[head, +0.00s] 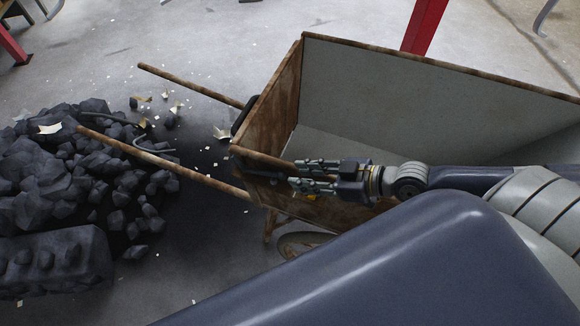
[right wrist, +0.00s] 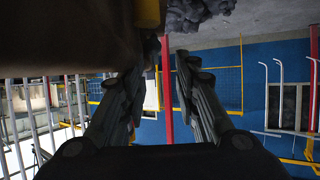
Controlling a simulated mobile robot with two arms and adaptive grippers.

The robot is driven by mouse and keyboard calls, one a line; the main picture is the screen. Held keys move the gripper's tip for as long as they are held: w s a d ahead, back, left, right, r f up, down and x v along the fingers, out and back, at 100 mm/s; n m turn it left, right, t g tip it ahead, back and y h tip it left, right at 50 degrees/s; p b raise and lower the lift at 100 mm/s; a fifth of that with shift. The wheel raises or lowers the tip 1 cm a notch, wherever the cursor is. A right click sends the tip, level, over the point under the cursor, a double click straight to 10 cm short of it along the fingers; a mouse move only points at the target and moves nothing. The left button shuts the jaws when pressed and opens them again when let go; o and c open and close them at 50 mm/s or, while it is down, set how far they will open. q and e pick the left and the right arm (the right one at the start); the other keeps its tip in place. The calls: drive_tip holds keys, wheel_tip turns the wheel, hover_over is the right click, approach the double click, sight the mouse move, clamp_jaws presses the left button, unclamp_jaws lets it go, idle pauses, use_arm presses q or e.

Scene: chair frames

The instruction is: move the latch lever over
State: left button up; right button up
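My right gripper (head: 293,173) is at the near side of a rusty wheelbarrow (head: 268,100), below its rim, with its fingers pointing left. In the right wrist view its two fingers (right wrist: 159,66) are apart with nothing between them. A yellow piece (right wrist: 148,14) shows at the top of that view, beyond the fingertips and beside a dark brown surface. A small yellow spot (head: 311,197) shows just under the gripper in the head view. I cannot tell whether either is the latch lever. My left gripper is not in view.
Two rusty handles (head: 190,85) stick out left from the wheelbarrow. A heap of dark rocks (head: 60,180) lies on the floor at the left. A red post (head: 424,25) stands behind. The grey floor (head: 230,30) at the back is mostly open.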

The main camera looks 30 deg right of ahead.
sight(277, 175)
drive_tip(key=shift+w+a+f+b, duration=0.3)
drive_tip(key=shift+w+a, duration=0.1)
drive_tip(key=shift+w, duration=0.1)
drive_tip(key=x, duration=0.3)
drive_tip(key=shift+w+a+b, duration=0.1)
drive_tip(key=shift+b, duration=0.3)
drive_tip(key=shift+a+f, duration=0.2)
drive_tip(key=shift+w+a+f, duration=0.3)
drive_tip(key=shift+a+f, duration=0.15)
drive_tip(key=shift+a, duration=0.05)
drive_tip(key=shift+w+a+f, duration=0.1)
drive_tip(key=shift+f, duration=0.05)
drive_tip(key=c, duration=0.3)
drive_tip(key=shift+w+a+f, duration=0.15)
drive_tip(key=shift+w+f, duration=0.05)
drive_tip(key=shift+c, duration=1)
drive_tip(key=shift+f, duration=0.1)
clamp_jaws()
drive_tip(key=shift+w+a, duration=0.4)
drive_tip(key=shift+o, duration=1.5)
unclamp_jaws()
drive_tip(key=shift+d, duration=0.1)
drive_tip(key=shift+w+d+r, duration=0.1)
drive_tip(key=shift+d+r, duration=0.05)
drive_tip(key=shift+r, duration=0.1)
